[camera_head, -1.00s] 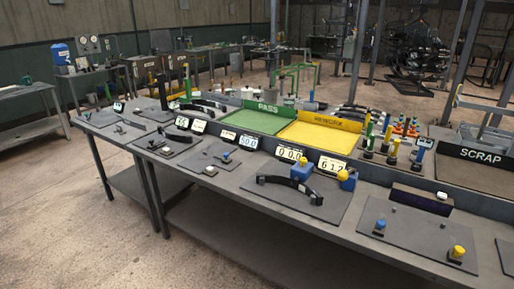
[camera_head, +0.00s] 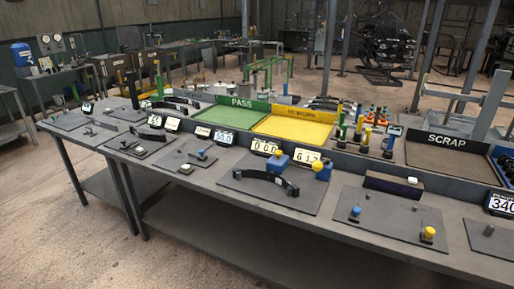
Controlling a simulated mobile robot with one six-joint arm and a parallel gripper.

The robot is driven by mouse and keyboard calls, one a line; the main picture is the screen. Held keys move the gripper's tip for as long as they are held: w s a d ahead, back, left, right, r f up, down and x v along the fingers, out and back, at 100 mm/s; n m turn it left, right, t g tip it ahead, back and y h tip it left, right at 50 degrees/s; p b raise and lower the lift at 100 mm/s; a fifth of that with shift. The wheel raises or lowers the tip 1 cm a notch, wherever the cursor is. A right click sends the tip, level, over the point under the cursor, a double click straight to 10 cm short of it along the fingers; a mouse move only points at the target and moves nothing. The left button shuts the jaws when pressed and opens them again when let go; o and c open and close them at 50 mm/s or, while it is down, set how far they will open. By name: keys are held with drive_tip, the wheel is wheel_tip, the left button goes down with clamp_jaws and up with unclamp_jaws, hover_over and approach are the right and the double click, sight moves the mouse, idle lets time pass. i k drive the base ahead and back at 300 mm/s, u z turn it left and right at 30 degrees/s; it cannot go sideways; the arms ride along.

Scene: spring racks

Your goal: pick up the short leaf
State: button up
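A smaller black curved strip (camera_head: 150,136) lies on another mat further left. More dark curved strips (camera_head: 182,101) lie at the back left, near the green tray. I cannot tell for sure which of these is the short leaf. My gripper is not in view.
Number displays (camera_head: 265,147) line the bench. A dark box (camera_head: 393,184) stands right, behind a mat with blue and yellow knobs (camera_head: 428,234). Open floor lies in front.

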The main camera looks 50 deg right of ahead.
sight(252, 173)
drive_tip(key=z, duration=4.55)
drive_tip(key=i, duration=0.1)
drive_tip(key=u, duration=3.15)
